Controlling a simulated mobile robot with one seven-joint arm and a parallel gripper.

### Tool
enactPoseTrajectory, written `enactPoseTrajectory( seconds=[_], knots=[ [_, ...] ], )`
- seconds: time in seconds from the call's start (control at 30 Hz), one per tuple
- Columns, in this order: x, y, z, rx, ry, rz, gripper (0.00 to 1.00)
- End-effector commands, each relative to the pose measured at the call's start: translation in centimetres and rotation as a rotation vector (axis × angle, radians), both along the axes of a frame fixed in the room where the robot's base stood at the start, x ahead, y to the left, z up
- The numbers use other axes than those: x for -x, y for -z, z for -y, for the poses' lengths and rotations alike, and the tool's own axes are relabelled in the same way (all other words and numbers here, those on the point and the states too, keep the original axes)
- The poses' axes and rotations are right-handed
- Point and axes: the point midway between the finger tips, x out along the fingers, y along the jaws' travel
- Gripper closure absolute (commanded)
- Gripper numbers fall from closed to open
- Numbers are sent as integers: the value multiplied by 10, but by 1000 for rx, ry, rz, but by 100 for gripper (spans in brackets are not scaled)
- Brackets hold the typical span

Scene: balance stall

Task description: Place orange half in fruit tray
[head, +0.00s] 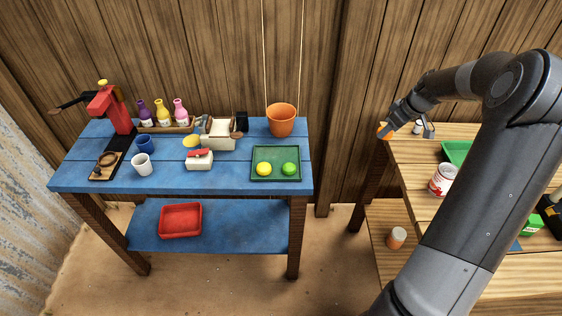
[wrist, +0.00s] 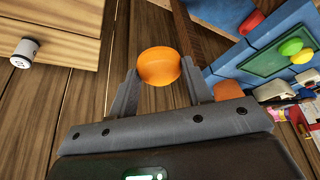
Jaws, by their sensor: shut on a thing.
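The orange half (head: 383,132) is held in my gripper (head: 388,131), above the back left corner of the wooden table. In the wrist view the orange half (wrist: 158,66) sits between the two fingertips, and my gripper (wrist: 158,85) is shut on it. A green tray (head: 257,178) lies on the right part of the blue table, with a yellow piece (head: 264,168) and a green piece (head: 289,168) in it. This looks like the fruit tray. It also shows at the right of the wrist view (wrist: 262,66). My gripper is well to the right of this tray.
An orange pot (head: 282,120) stands behind the green tray. A white box (head: 218,134) and a butter-like block (head: 199,161) are left of it. A gap separates the blue table (head: 225,182) from the wooden table (head: 410,165). Another green tray (head: 455,152) and a can (head: 442,179) are on the wooden table.

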Motion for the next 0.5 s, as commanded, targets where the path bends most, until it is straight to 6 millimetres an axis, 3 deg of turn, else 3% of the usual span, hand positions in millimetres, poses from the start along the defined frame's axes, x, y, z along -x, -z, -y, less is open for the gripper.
enactPoseTrajectory(
  seconds=[0.03, 0.2, 0.33, 0.5],
  knots=[
    [-3, -2, -30, -1, -108, 0, 77],
    [0, -10, -121, 0, -483, 1, 77],
    [9, -16, -176, 0, -725, 1, 77],
    [21, -22, -220, 1, -929, 1, 77]
  ],
)
